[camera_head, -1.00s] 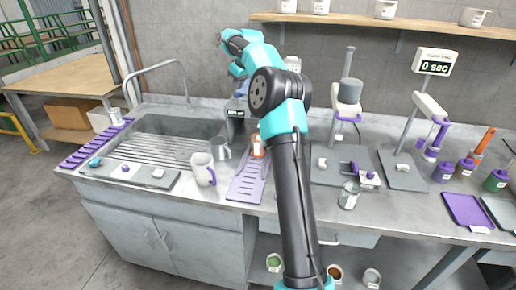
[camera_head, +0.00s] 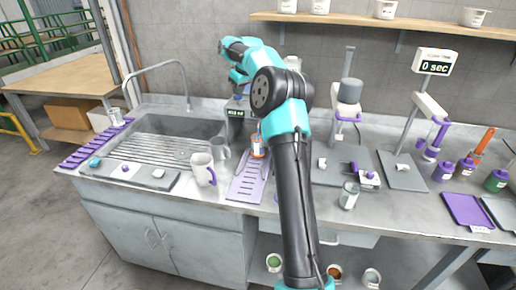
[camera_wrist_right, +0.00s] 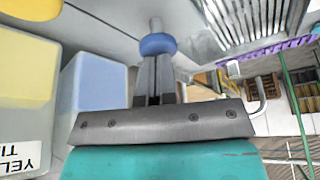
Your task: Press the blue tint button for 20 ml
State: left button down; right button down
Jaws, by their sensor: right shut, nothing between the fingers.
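In the right wrist view, the closed fingers of my right gripper (camera_wrist_right: 156,98) point at a round blue button (camera_wrist_right: 158,44). The fingertips overlap its near edge, and I cannot tell whether they touch it. A translucent container with blue contents (camera_wrist_right: 98,98) stands to the left of the fingers. In the head view, my right arm reaches to the dispenser at the back of the counter, and its fingertips are hard to make out. The dispenser's small dark display (camera_head: 235,113) shows below the wrist; its digits are too small to read surely. My left gripper is out of view.
A yellow tint container (camera_wrist_right: 28,85) stands beside the blue one. A small clear cup with an orange band (camera_head: 258,147) is by the purple slotted tray (camera_head: 246,187). A white mug (camera_head: 201,168) and grey pitcher (camera_head: 220,151) stand to the left, near the sink.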

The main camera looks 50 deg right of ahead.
jog(key=shift+f, duration=0.35)
jog(key=shift+r, duration=1.55)
jog(key=shift+f, duration=0.2)
